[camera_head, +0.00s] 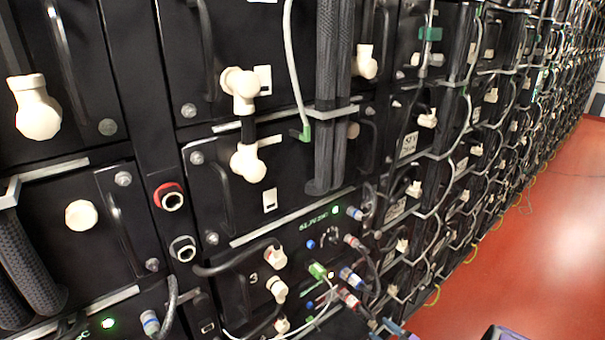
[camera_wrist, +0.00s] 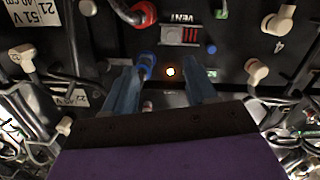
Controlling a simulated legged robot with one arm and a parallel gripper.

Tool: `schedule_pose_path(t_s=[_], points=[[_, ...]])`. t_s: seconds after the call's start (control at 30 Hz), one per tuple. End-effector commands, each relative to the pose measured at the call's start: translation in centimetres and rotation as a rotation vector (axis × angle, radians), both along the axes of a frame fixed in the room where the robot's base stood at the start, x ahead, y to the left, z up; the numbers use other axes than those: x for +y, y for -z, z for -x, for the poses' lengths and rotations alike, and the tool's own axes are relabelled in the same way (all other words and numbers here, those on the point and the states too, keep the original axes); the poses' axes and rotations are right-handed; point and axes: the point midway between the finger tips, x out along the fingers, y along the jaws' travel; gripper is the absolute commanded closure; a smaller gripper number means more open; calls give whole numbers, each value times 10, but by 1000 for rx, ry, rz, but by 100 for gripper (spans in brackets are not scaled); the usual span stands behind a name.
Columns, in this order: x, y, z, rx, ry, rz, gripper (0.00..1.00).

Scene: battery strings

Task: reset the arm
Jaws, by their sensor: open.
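My gripper (camera_wrist: 168,82) shows in the wrist view with its two blue-grey fingers spread apart and nothing between them. Its fingertips point at a black panel (camera_wrist: 232,50) with a lit orange-white lamp (camera_wrist: 171,72) seen between the fingers. A blue plug (camera_wrist: 143,62) is close beside the left finger; I cannot tell whether they touch. In the head view, only a blue piece and a purple piece (camera_head: 503,333) of my arm show at the bottom edge, and the fingertips are not clear there.
A wall of black battery modules (camera_head: 300,160) runs from the left into the far right. White connectors (camera_head: 38,108), handles, hoses and cables stick out from it. A red plug (camera_wrist: 140,14) with a cable is near the gripper. The red floor (camera_head: 545,250) at right is clear.

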Motion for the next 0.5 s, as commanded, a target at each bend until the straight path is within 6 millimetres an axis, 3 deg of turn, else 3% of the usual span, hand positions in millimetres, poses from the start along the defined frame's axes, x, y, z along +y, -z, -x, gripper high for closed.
schedule_pose_path(t_s=[0.2,0.5], points=[[-23,-29,-41,132,83,194,43],[-53,-86,-67,337,254,406,43]])
